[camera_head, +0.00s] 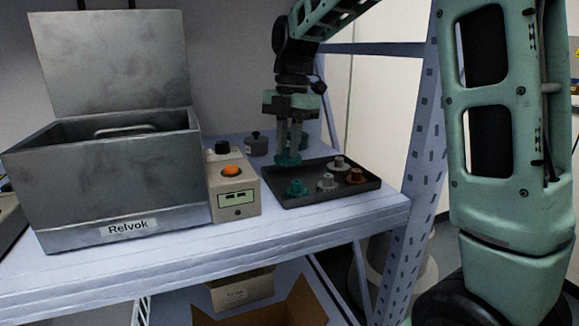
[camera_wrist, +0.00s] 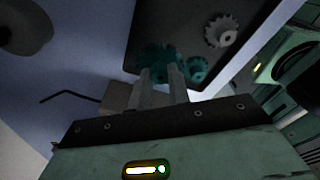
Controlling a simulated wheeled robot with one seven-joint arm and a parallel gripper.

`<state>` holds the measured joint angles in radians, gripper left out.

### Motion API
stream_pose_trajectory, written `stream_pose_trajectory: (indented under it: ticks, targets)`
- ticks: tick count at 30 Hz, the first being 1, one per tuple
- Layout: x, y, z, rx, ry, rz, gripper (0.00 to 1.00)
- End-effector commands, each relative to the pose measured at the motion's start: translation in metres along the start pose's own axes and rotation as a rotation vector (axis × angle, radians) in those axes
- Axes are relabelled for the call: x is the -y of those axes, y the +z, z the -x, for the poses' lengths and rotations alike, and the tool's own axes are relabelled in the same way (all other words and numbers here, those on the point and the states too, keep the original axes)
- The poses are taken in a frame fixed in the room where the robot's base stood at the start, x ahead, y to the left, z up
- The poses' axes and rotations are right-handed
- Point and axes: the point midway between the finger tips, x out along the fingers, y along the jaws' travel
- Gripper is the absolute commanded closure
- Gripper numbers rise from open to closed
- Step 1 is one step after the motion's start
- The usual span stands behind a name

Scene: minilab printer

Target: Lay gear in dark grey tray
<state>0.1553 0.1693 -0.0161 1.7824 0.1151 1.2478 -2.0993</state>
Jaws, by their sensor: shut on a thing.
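My gripper (camera_head: 288,152) points down over the back left edge of the dark grey tray (camera_head: 293,202). It is shut on a teal gear (camera_head: 288,160), which also shows between the fingertips in the wrist view (camera_wrist: 157,57). The held gear overlaps the tray edge in both views; whether it touches the tray I cannot tell. In the tray stand another teal gear (camera_head: 297,188), a grey gear (camera_head: 326,183), a pale gear (camera_head: 339,164) and a brown gear (camera_head: 356,176). The wrist view shows the second teal gear (camera_wrist: 198,68) close beside the held one.
A grey metal box marked Relvok (camera_head: 110,185) with a raised lid and a beige control unit (camera_head: 233,185) stand left of the tray. A dark knobbed object (camera_head: 257,145) is behind. A blue rack post (camera_head: 415,130) rises at right. An open carton (camera_head: 290,305) is below.

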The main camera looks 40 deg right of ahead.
Motion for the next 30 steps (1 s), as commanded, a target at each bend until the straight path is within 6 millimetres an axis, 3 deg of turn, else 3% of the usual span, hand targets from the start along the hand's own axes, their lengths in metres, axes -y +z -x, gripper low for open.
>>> stream_pose_trajectory:
  ticks: [6,18,19,21,30]
  targets:
    - [0.0,0.004,-0.038,-0.001,-0.003,0.001,1.0]
    - [0.0,0.005,-0.043,-0.001,-0.002,0.001,1.0]
    - [0.0,0.005,-0.043,-0.001,-0.002,0.001,0.79]
    - [0.0,0.005,-0.042,-0.001,-0.001,0.001,0.6]
    - [0.0,0.005,-0.041,0.0,0.0,0.001,0.6]
